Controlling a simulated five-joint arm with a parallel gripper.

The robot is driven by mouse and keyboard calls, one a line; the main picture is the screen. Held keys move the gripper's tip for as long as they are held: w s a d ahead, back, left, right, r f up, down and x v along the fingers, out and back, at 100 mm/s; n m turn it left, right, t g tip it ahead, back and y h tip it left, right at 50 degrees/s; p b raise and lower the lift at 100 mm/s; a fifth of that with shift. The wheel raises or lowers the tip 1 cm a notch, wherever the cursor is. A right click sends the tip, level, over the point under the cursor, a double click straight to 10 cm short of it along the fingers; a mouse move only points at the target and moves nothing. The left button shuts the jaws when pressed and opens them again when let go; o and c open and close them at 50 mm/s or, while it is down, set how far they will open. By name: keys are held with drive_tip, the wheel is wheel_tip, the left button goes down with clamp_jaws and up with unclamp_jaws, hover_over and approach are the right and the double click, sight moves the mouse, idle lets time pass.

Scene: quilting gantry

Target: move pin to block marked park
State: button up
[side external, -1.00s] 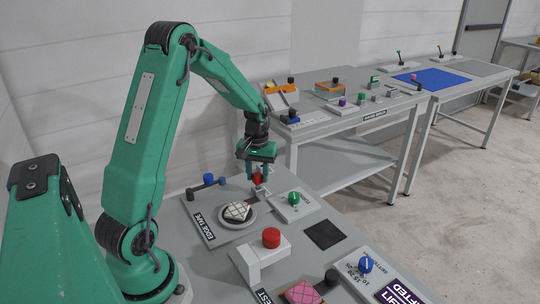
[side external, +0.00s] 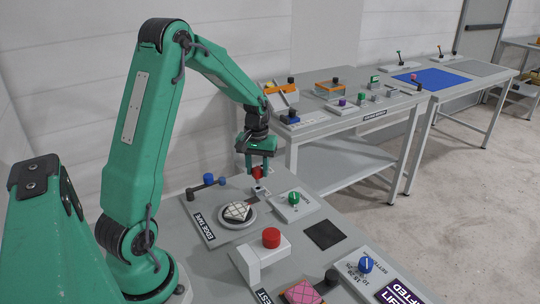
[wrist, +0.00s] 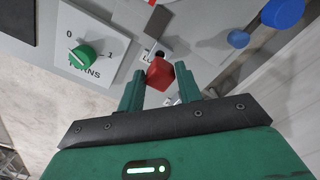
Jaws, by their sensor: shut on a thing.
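My gripper (side external: 257,171) points down over the far part of the near table. It is shut on a red pin (side external: 257,173), whose red head also shows between the fingers in the wrist view (wrist: 160,74). Just under the pin is a small light block (side external: 260,188) with a dark spot, partly hidden; in the wrist view a dark hole and a partly covered label show there (wrist: 147,57). I cannot read the whole label or tell how far the pin sits in the block.
A green knob (side external: 294,198) on a white plate stands to the right. A blue knob (side external: 208,179) is at the left. A round holder with a quilted pad (side external: 237,211) and a red button on a white stand (side external: 271,238) are nearer.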

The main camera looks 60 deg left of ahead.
drive_tip(key=shift+w+a, duration=0.1)
drive_tip(key=w+a+r, duration=0.5)
drive_tip(key=w+a, duration=0.2)
drive_tip(key=a, duration=0.2)
drive_tip(key=shift+w+a, duration=0.15)
drive_tip(key=shift+a, duration=0.25)
drive_tip(key=shift+r, duration=0.1)
idle(0.5)
drive_tip(key=shift+f, duration=2.9)
drive_tip(key=shift+f, duration=1.7)
drive_tip(key=o, duration=1.2)
drive_tip(key=shift+c, duration=0.2)
drive_tip(key=shift+r, duration=0.1)
